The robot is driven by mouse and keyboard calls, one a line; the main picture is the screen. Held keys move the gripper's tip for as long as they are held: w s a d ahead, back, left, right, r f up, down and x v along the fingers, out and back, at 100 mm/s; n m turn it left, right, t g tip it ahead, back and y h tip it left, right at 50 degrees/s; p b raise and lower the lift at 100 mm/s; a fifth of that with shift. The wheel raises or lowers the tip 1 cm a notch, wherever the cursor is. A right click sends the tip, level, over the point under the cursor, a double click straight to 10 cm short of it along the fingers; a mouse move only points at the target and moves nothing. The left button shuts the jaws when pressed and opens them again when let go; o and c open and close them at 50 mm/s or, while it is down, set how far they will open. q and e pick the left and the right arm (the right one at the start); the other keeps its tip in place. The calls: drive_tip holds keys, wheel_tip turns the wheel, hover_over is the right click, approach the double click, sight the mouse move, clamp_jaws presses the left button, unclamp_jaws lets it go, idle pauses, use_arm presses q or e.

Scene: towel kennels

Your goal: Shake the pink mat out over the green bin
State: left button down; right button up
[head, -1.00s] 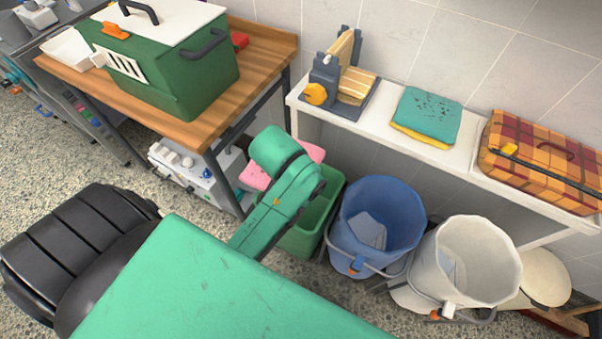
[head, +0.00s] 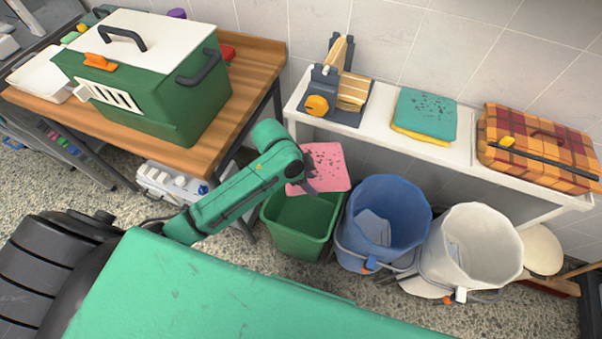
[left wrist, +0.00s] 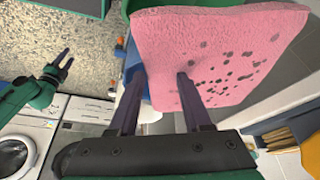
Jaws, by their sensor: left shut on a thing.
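The pink mat (head: 328,163) hangs from my left gripper (head: 308,182), above the back rim of the green bin (head: 297,240). Dark specks dot the mat. In the left wrist view, the mat (left wrist: 225,50) fills the upper middle, with its specks clearly visible. The two fingers of my left gripper (left wrist: 158,80) reach its near edge and are shut on it. The green bin stands on the floor below, and its visible inside looks empty. My right gripper (left wrist: 62,68) shows small at the left of the left wrist view, with its fingers apart and nothing between them.
A blue bucket (head: 384,225) and a white bucket (head: 470,250) stand right of the bin. A white shelf (head: 380,130) runs behind, holding a folded teal towel (head: 426,112) and a plaid case (head: 540,145). A green kennel (head: 150,90) sits on the wooden table at left.

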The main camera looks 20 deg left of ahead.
use_arm(q)
drive_tip(key=a+m, duration=0.1)
drive_tip(key=w+a+f+m+g+p, duration=0.1)
drive_tip(key=a+m, duration=0.1)
drive_tip(key=a+f+m+g, duration=0.1)
drive_tip(key=a+m, duration=0.1)
drive_tip(key=shift+w+a+p, duration=0.15)
drive_tip(key=shift+a+p, duration=0.1)
drive_tip(key=shift+p, duration=0.15)
drive_tip(key=shift+a+f+m+b, duration=0.2)
drive_tip(key=shift+f+m+b, duration=0.1)
drive_tip(key=shift+f, duration=0.05)
drive_tip(key=shift+h, duration=0.3)
wheel_tip(320, 180, down, 6)
drive_tip(key=b, duration=0.5)
drive_tip(key=shift+r+b, duration=0.15)
drive_tip(key=shift+b, duration=0.15)
drive_tip(key=shift+r, duration=0.1)
